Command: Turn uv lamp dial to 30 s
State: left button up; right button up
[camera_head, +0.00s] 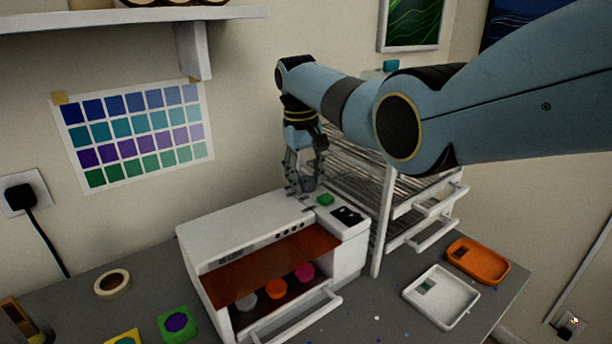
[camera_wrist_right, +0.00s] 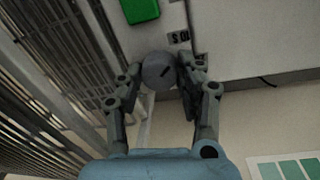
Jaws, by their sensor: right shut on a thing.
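The white UV lamp box (camera_head: 262,222) stands on the grey bench, with an orange window in its front. My right gripper (camera_head: 303,188) is over the back right of its top, fingers pointing down. In the right wrist view the gripper (camera_wrist_right: 160,82) is shut on the round grey dial (camera_wrist_right: 159,68), one finger on each side. The dial has a dark pointer mark. Small dark print (camera_wrist_right: 180,37) sits beside the dial, too blurred to read surely. A green button (camera_head: 325,199) is close to the dial and also shows in the wrist view (camera_wrist_right: 140,10). My left gripper is not in view.
A wire rack (camera_head: 383,190) stands close to the lamp's right. A white tray (camera_head: 441,296) and an orange tray (camera_head: 478,261) lie on the right bench. Tape (camera_head: 112,283) and a green mould (camera_head: 178,324) lie left. Coloured discs (camera_head: 276,288) show inside the lamp.

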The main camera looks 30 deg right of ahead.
jog(key=m, duration=0.3)
jog(key=shift+m+p, duration=0.3)
jog(key=shift+m, duration=0.1)
jog(key=m, duration=0.3)
jog(key=shift+w+m+g, duration=0.1)
jog(key=shift+m+g, duration=0.2)
jog(key=shift+m, duration=0.1)
jog(key=m, duration=0.5)
jog(key=shift+y+b, duration=0.3)
jog(key=shift+y, duration=0.1)
jog(key=shift+d+m, duration=0.1)
jog(key=shift+m, duration=2.2)
jog(key=shift+r, duration=0.1)
jog(key=o, duration=1.1)
jog(key=shift+o, duration=0.2)
